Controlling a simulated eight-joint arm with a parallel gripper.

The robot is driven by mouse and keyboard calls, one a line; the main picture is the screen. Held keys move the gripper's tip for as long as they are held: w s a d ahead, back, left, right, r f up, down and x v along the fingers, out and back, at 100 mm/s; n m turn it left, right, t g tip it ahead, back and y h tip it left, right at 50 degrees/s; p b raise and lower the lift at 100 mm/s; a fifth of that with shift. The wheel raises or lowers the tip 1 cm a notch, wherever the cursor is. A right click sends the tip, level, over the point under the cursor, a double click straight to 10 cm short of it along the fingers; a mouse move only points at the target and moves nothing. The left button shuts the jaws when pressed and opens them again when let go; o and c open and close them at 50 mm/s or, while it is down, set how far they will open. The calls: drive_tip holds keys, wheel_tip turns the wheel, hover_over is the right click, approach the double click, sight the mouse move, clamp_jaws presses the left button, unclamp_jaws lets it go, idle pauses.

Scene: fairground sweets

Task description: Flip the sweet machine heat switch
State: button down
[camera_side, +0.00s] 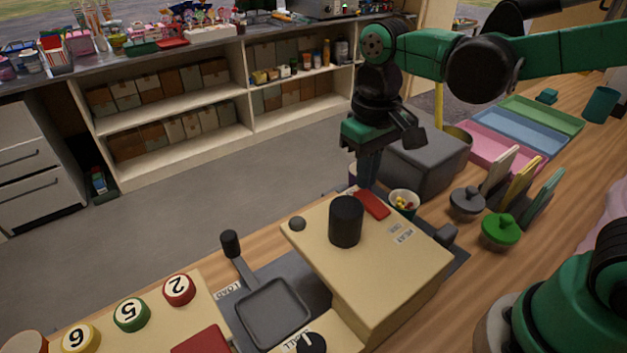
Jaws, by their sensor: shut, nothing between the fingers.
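The sweet machine (390,285) is a cream box with a black cylinder (346,221) on top. A red rocker-like piece (372,205) lies at the back edge of its top, near a small label (402,235) that I cannot read surely; it looks like the heat switch. A grey knob (297,223) sits at the top's left corner. My gripper (369,181) points down just behind the red piece, with its fingers shut and empty. Whether the fingertips touch the red piece or the machine I cannot tell.
A lever with a black handle (231,244) and a grey pan (272,311) stand left of the machine. A cup of sweets (404,202) stands right of my gripper, with a grey box (425,160) behind. Lidded pots (501,230), upright cards (522,182) and coloured trays (500,149) fill the right.

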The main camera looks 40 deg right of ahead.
sight(371, 193)
drive_tip(key=shift+f, duration=0.95)
idle(0.3)
drive_tip(key=shift+r, duration=3.55)
drive_tip(key=shift+s+d+f+t, duration=0.25)
drive_tip(key=shift+d+f+t, duration=0.05)
drive_tip(key=shift+d+t, duration=0.2)
drive_tip(key=d+f+t, duration=0.1)
drive_tip(key=t, duration=0.1)
drive_tip(key=s+d+f+t, duration=0.1)
drive_tip(key=t, duration=0.1)
drive_tip(key=d+f+t, duration=0.1)
drive_tip(key=t, duration=0.1)
drive_tip(key=shift+s+d+f, duration=0.2)
drive_tip(key=shift+d, duration=0.15)
